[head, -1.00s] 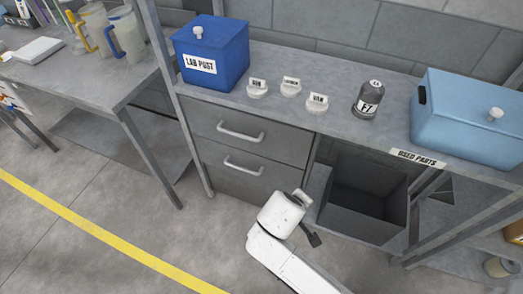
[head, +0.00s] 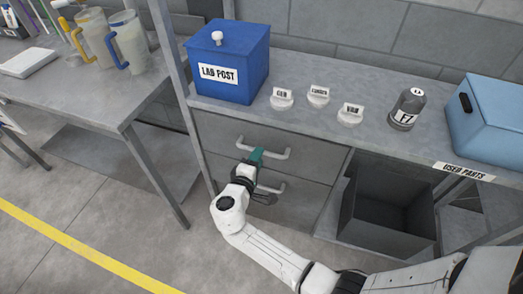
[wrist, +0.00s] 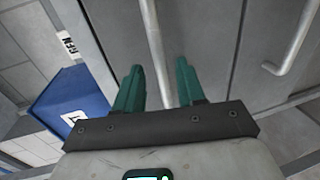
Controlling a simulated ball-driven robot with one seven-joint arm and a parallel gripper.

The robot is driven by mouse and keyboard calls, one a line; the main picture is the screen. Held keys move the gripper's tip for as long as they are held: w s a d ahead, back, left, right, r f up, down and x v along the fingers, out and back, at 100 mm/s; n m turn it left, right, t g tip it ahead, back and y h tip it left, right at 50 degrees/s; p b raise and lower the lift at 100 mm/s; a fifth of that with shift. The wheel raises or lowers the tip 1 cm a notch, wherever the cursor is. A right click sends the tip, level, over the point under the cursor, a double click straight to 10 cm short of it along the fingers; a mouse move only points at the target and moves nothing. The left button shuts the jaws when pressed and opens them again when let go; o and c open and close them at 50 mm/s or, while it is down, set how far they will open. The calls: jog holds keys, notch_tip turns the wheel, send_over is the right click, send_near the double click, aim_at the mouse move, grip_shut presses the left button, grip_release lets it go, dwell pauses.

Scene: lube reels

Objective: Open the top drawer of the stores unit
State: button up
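The stores unit has a grey top drawer (head: 318,152) with a pale bar handle (head: 285,154), and a lower drawer with a similar handle (head: 275,187). Both drawers look closed. My gripper (head: 257,154), with green fingers, is at the top drawer's handle, near its middle. In the wrist view my gripper (wrist: 160,85) is open, one finger on each side of the top handle's bar (wrist: 152,40), with gaps showing. Whether a finger touches the bar is unclear. The lower handle (wrist: 294,45) shows at the right of the wrist view.
On the unit's top stand a blue LAB POST box (head: 228,62), several small white labelled pieces, a dark grey F7 bottle (head: 406,110) and a light blue box (head: 490,115). A dark open bin (head: 385,225) stands right of the drawers. A metal post (head: 178,80) is at the left.

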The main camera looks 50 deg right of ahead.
jog(key=shift+x, duration=2.15)
jog(key=shift+s, duration=0.1)
grip_shut()
